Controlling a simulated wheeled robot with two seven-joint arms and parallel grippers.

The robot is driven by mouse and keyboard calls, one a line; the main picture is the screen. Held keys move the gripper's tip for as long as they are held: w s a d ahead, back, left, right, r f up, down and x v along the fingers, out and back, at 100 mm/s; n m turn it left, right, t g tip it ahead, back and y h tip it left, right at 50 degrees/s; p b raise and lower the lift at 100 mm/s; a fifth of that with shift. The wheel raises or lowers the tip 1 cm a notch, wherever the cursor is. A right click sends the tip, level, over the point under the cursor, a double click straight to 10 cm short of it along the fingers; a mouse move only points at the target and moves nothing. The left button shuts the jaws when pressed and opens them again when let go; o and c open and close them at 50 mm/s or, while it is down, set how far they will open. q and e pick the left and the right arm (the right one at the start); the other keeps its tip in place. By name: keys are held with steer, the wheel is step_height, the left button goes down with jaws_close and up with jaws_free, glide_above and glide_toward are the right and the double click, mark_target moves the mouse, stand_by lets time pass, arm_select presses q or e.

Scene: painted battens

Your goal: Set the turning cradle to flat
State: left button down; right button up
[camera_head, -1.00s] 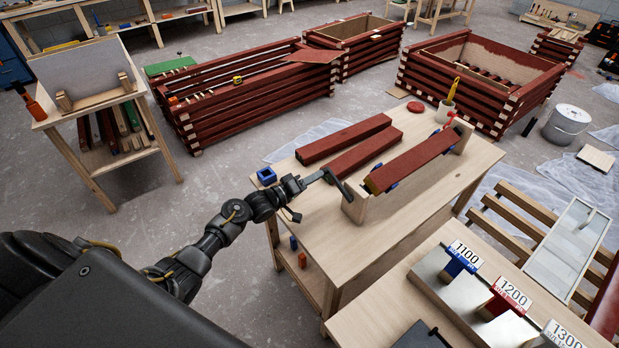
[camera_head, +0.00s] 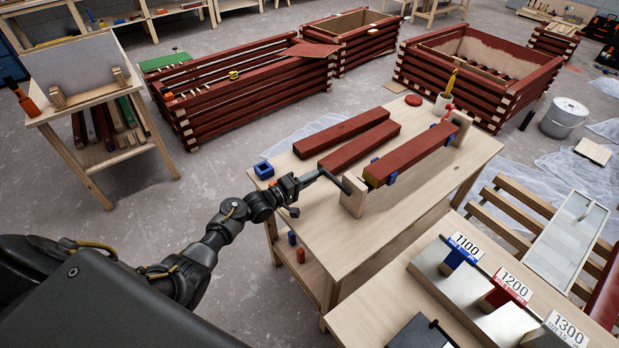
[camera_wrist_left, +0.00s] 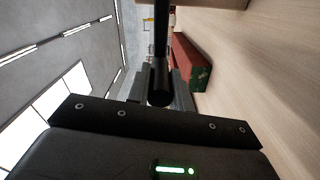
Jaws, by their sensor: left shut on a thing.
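The turning cradle stands on the wooden bench (camera_head: 325,225), with a wooden end block (camera_head: 353,197) at its near end and another (camera_head: 461,128) at its far end. It holds a red batten (camera_head: 415,153) in blue clamps (camera_head: 392,178). The batten's broad red face points upward and looks about level; a small tilt I cannot rule out. A dark crank (camera_head: 337,183) sticks out at the near block. My left gripper (camera_head: 311,179) is shut on the crank's handle, a black rod in the left wrist view (camera_wrist_left: 160,85). My right gripper is not in view.
Two loose red battens (camera_head: 340,133) (camera_head: 358,146) lie behind the cradle. A blue square piece (camera_head: 264,170) sits at the bench's left corner. A cup (camera_head: 442,103) and red disc (camera_head: 413,100) stand at the back. A table with number tags (camera_head: 466,246) is in front.

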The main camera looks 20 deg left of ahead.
arm_select(q)
steer(key=shift+s+f, duration=0.1)
steer(key=shift+f, duration=0.1)
stand_by(0.3)
steer(key=c, duration=1.3)
jaws_free()
steer(key=shift+o, duration=0.2)
steer(key=b+v, duration=0.1)
steer(key=v, duration=0.9)
steer(key=shift+s+a, duration=0.25)
steer(key=shift+s, duration=0.05)
